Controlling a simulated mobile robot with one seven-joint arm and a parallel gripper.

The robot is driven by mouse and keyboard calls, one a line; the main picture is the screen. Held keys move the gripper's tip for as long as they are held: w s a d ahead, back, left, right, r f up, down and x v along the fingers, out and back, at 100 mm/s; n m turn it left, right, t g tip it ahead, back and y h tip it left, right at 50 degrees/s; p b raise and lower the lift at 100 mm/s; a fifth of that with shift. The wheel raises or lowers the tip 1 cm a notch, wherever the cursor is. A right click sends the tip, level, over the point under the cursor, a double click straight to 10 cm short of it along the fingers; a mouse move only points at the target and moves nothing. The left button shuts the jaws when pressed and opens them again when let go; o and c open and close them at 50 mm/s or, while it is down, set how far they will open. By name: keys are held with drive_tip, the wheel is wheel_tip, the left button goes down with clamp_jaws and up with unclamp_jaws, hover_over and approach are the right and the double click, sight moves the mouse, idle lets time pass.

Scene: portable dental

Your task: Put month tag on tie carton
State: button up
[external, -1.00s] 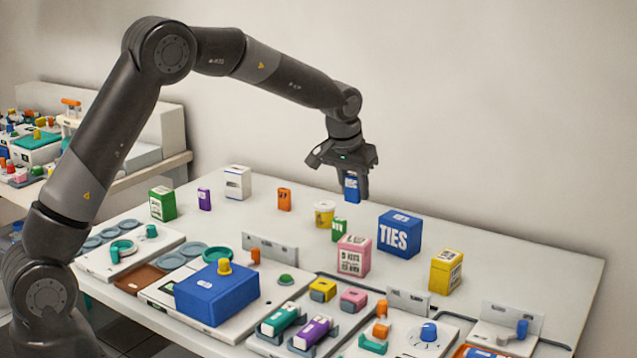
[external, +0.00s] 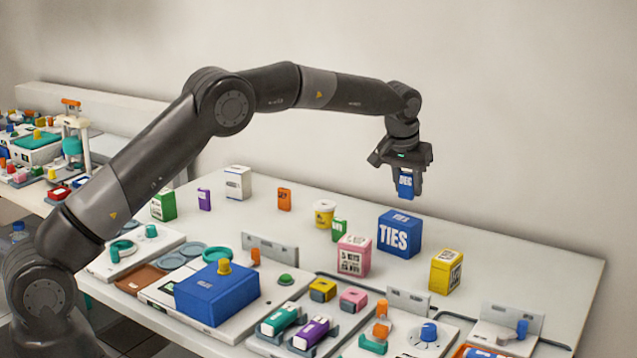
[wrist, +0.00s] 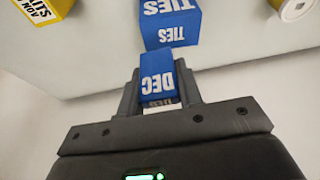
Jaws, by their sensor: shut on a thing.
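The month tag (external: 405,184) is a small blue block marked DEC. My gripper (external: 405,190) is shut on it and holds it in the air above the blue carton marked TIES (external: 399,234). In the wrist view the tag (wrist: 158,80) sits between the fingers, with the TIES carton (wrist: 170,25) beyond it. The tag and the carton look apart. The carton stands upright on the table, and its top is bare.
A pink carton (external: 353,255) stands left of the TIES carton and a yellow carton (external: 446,271) stands right of it. A green block (external: 339,230) and a yellow tub (external: 324,213) are to its left. The table's back right is clear.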

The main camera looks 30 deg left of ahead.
sight(404, 215)
drive_tip(key=shift+w+a+f, duration=1)
drive_tip(key=shift+w+a, duration=0.05)
drive_tip(key=shift+w, duration=0.2)
drive_tip(key=shift+f, duration=2)
drive_tip(key=shift+f, duration=0.1)
drive_tip(key=o, duration=1)
drive_tip(key=shift+c, duration=0.2)
